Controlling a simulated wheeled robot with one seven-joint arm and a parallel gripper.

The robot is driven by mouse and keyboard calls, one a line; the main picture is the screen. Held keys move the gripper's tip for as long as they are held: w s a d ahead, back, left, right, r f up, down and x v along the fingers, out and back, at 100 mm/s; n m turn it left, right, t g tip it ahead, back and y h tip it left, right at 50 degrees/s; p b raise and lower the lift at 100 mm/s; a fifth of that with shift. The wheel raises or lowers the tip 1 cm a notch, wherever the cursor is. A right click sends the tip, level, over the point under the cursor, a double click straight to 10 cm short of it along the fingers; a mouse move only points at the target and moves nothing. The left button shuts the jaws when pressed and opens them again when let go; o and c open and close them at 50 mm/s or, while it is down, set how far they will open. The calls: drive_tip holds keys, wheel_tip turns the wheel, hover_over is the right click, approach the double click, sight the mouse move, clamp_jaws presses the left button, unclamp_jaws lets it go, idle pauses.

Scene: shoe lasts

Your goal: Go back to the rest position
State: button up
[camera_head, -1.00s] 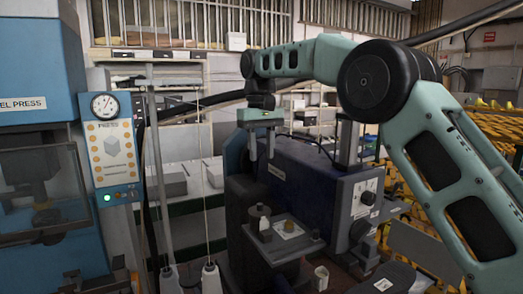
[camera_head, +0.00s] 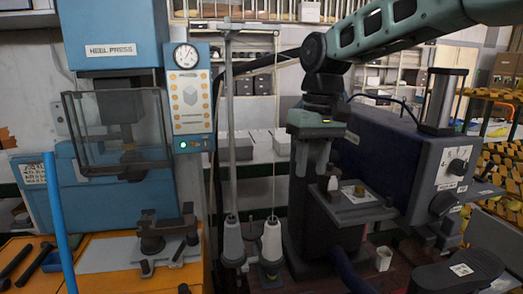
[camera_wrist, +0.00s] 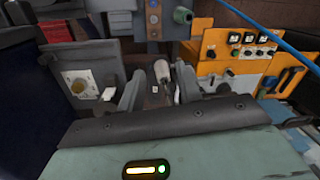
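My gripper (camera_head: 311,165) points down in the head view, in front of the dark blue machine (camera_head: 385,150) and above its black column. Its two fingers stand apart with nothing between them. In the wrist view the gripper (camera_wrist: 160,92) also shows a gap between its fingers. A pale thread cone (camera_wrist: 162,72) appears in that gap, further off and not held. A machine plate (camera_head: 352,203) with a small grey piece and a brass knob lies just right of and below the fingers; contact cannot be told.
The blue heel press (camera_head: 115,30) stands at left, over an orange bench (camera_head: 105,280). Two thread cones (camera_head: 270,240) stand between press and machine. A black shoe-shaped piece (camera_head: 455,272) lies at lower right. Shelves (camera_head: 255,90) are behind.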

drive_tip(key=s+d+f+n+b, duration=0.1)
drive_tip(key=s+f+b, duration=0.3)
drive_tip(key=s+f, duration=0.7)
drive_tip(key=s+d+f+n+b, duration=0.2)
drive_tip(key=s+f+b, duration=0.2)
drive_tip(key=s+f, duration=0.8)
drive_tip(key=s, duration=0.6)
drive_tip(key=shift+d+t+b, duration=0.2)
drive_tip(key=shift+t+b, duration=0.1)
drive_tip(key=shift+b, duration=0.05)
drive_tip(key=shift+d, duration=0.1)
